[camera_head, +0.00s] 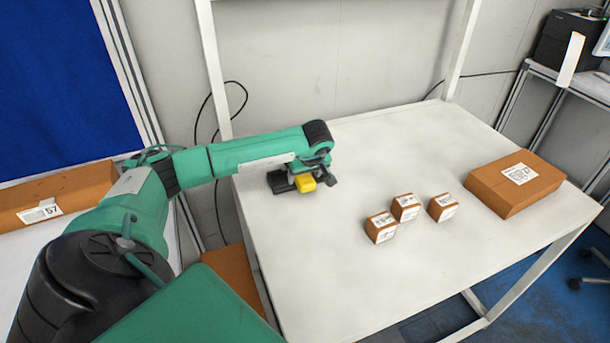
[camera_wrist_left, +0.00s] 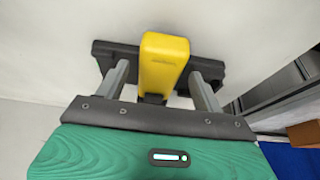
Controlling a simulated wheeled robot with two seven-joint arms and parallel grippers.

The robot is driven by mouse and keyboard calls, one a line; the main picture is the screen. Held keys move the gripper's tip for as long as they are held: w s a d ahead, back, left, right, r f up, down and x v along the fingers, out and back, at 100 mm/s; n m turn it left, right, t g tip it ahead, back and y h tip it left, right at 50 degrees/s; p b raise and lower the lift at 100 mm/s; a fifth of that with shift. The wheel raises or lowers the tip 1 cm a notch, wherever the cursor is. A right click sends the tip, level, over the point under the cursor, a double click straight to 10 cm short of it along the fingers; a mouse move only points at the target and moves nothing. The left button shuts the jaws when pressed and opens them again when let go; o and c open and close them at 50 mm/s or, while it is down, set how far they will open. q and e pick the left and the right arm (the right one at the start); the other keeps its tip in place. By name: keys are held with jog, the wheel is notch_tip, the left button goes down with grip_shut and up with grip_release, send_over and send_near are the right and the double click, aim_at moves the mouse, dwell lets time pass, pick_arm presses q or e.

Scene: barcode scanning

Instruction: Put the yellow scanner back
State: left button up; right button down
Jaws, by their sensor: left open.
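The yellow scanner (camera_head: 306,184) is at the left part of the white table, near its back-left edge. My left gripper (camera_head: 304,180) is over it, pointing down. In the left wrist view the scanner (camera_wrist_left: 163,62) stands between the two grey fingers of my left gripper (camera_wrist_left: 158,84). The fingers are spread, with visible gaps on both sides of the scanner. Dark pieces lie on either side of the scanner; I cannot tell whether they are fingertips or a holder. The scanner's lower end is hidden. My right gripper is out of view.
Several boxes are on the white table (camera_head: 335,270): small brown boxes (camera_head: 381,227) (camera_head: 405,207) (camera_head: 442,207) near the middle and a larger brown box (camera_head: 515,183) at right. An open brown carton (camera_head: 70,195) stands at far left. The table's front-left area is clear.

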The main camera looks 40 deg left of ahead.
pick_arm(q)
jog(key=b+v, duration=0.2)
jog(key=v, duration=0.9)
jog(key=shift+d+r+b, duration=0.2)
jog(key=shift+r+b, duration=0.1)
